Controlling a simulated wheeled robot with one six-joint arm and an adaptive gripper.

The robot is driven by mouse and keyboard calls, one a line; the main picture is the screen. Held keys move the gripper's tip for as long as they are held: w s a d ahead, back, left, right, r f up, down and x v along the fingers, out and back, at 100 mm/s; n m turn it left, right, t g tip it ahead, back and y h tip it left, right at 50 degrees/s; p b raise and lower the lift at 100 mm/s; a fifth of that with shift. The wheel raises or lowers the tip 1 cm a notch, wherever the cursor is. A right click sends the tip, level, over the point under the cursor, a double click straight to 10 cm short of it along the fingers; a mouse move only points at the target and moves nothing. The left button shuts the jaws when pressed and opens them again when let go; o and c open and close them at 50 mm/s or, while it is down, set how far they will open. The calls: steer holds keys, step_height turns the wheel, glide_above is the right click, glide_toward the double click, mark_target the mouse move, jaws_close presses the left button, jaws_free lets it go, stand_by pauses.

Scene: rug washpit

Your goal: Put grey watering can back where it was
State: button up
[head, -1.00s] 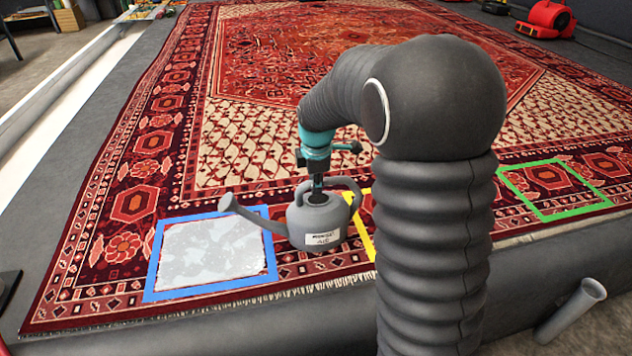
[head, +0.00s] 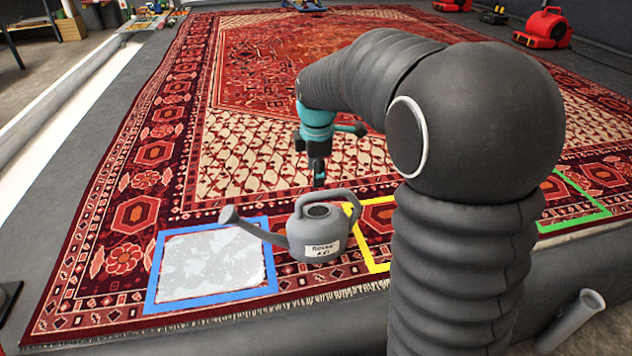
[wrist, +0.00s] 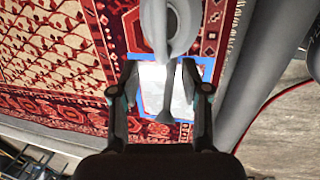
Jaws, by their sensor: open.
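The grey watering can (head: 313,246), with a white label on its side, stands upright on the patterned rug near its front edge. It is between the blue frame (head: 154,270) and the yellow frame (head: 372,267). Its spout points left and overlaps the blue frame's right side in the picture. My gripper (head: 319,181) is above and apart from the can's handle, holding nothing. In the wrist view, my gripper's fingers (wrist: 158,75) are spread, and the can (wrist: 172,38) shows at the top beyond them, its spout against the pale patch.
A pale grey-white patch (head: 210,264) fills the blue frame. A green frame (head: 575,219) lies on the rug at right, partly hidden by my arm, which also covers part of the yellow frame. A grey tube (head: 572,320) is at front right. Red machines (head: 543,28) stand far back.

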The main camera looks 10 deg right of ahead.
steer(key=s+r+m+t, duration=0.1)
steer(key=s+r+m, duration=0.35)
steer(key=s, duration=0.35)
steer(key=s+r+m+t, duration=0.1)
steer(key=s+r+m, duration=0.2)
steer(key=s+m, duration=0.35)
steer(key=s+d+f+m+t, duration=0.1)
steer(key=s+f+m, duration=0.2)
steer(key=s+m, duration=0.4)
steer(key=s, duration=0.7)
steer(key=shift+d+f, duration=0.15)
steer(key=shift+f, duration=0.05)
steer(key=shift+r, duration=0.1)
steer(key=shift+r+p, duration=0.9)
steer(key=shift+p, duration=0.2)
